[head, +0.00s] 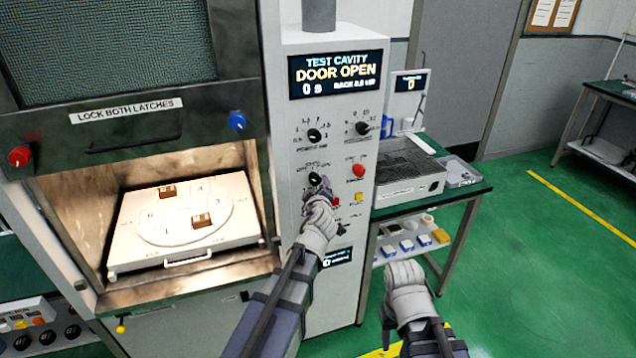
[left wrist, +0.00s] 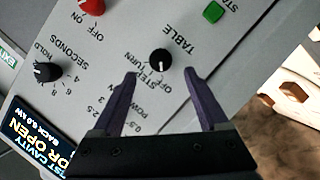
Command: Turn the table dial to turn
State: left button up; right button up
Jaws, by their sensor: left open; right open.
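The table dial is a black round knob (left wrist: 160,62) with a pale pointer mark, on the grey panel beside the upside-down word TABLE in the left wrist view. OFF, STEP and TURN are printed around it; I cannot tell surely which one the mark meets. In the head view the dial (head: 316,179) is just above my left gripper (head: 321,198). My left gripper's purple fingers (left wrist: 161,76) are open, their tips on either side of the dial's near edge; contact is not clear. My right gripper (head: 405,282) is away from the panel, low, near the side table; its fingers are hard to see.
Other black knobs (head: 315,135) (head: 363,128), a red knob (head: 358,171) and a yellow button (head: 359,197) crowd the panel. The open cavity's turntable tray (head: 150,255) is at left. A side table (head: 470,190) stands at right.

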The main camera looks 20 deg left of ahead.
aim_at(315, 181)
pick_arm(q)
jog(key=b+x, duration=0.1)
jog(key=x, duration=0.5)
jog(key=shift+w+a+f+b, duration=0.1)
jog(key=shift+w+a+b, duration=0.05)
jog(key=shift+w+b, duration=0.15)
jog(key=shift+s, duration=0.1)
jog(key=shift+c, duration=0.3)
grip_shut()
